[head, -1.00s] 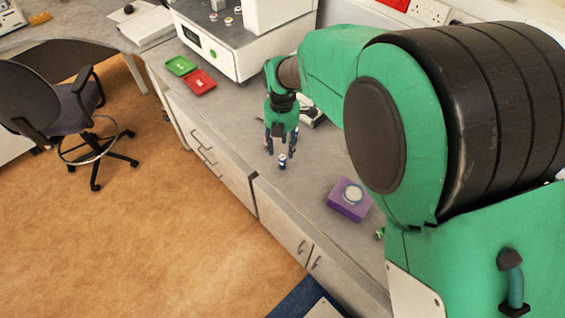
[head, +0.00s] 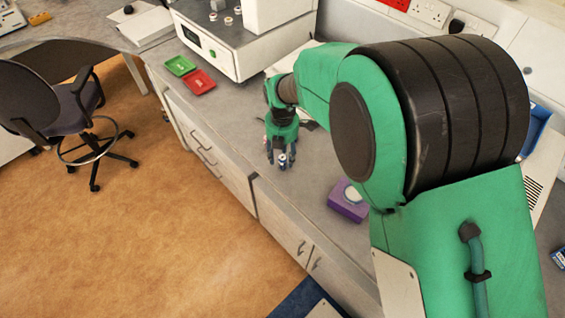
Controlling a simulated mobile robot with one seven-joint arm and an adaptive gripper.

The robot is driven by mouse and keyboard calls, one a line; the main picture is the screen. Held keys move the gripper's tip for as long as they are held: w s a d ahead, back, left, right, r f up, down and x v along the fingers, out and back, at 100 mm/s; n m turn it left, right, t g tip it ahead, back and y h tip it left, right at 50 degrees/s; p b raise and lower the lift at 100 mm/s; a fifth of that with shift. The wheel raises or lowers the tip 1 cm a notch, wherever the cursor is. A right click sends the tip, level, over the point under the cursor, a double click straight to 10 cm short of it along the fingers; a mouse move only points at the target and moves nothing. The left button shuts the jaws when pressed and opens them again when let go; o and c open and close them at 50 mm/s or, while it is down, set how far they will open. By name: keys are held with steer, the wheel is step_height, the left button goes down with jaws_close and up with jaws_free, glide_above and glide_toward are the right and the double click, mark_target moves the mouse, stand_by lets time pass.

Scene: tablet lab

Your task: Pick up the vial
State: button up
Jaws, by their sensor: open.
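The vial (head: 282,162) is a small blue-and-white cylinder standing upright on the grey bench, near its front edge. My gripper (head: 281,155) is open and points down at the vial, with its fingers reaching low around or just behind it. I cannot tell whether a finger touches the vial. The finger on the far side is partly hidden.
A purple box (head: 347,208) sits on the bench to the right, partly behind my arm. A red tray (head: 198,83) and a green tray (head: 180,66) lie at the back left beside a white machine (head: 236,40). The bench left of the vial is clear.

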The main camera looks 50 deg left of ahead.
mark_target(282, 157)
steer(key=shift+f, duration=1.5)
jaws_close()
